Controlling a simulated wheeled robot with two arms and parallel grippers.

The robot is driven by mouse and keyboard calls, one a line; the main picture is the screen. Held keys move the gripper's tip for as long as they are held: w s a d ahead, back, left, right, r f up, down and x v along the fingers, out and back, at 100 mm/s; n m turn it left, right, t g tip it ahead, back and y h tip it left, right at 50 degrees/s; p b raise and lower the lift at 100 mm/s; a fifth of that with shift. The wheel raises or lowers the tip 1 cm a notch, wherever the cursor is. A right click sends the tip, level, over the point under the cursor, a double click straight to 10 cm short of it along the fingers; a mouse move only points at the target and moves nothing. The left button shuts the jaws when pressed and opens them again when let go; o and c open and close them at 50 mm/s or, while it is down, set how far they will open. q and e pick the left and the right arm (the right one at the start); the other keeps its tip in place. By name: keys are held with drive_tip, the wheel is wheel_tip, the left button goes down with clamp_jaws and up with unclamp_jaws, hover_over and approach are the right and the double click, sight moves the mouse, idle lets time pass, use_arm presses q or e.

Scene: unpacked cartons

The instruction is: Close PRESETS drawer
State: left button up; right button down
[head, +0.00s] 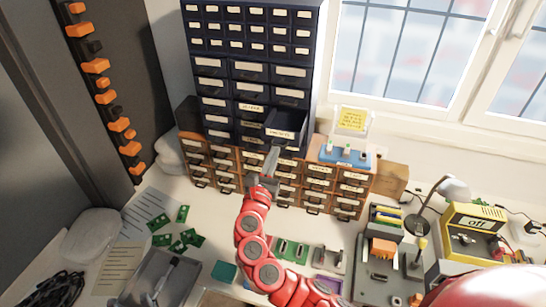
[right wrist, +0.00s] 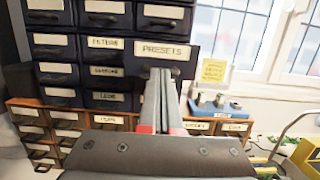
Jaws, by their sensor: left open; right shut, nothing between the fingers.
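The PRESETS drawer (head: 288,121) is pulled out of the dark cabinet (head: 250,72), at the right end of its lower rows. Its open top shows in the head view. In the right wrist view its labelled front (right wrist: 164,50) faces me. My right gripper (head: 270,158) is shut and empty, with its tips just below and in front of the drawer front. In the right wrist view the closed fingers (right wrist: 160,76) overlap the drawer's lower edge and handle; I cannot tell whether they touch. My left gripper is not in view.
Brown wooden drawer units (head: 319,183) stand below the dark cabinet. A blue stand (head: 345,157) with a yellow note is right of the drawer. A lamp (head: 452,190) and a yellow device (head: 475,230) stand further right. Green boards (head: 185,238) lie on the desk at left.

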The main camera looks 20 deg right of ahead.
sight(284, 132)
drive_tip(key=x, duration=0.3)
drive_tip(key=f+b+x, duration=0.1)
drive_tip(key=x, duration=0.3)
drive_tip(key=f+b+x, duration=0.1)
drive_tip(key=x, duration=0.2)
drive_tip(key=shift+w+d, duration=0.35)
drive_tip(key=shift+s+r, duration=0.1)
drive_tip(key=shift+r, duration=0.15)
drive_tip(key=shift+r, duration=0.15)
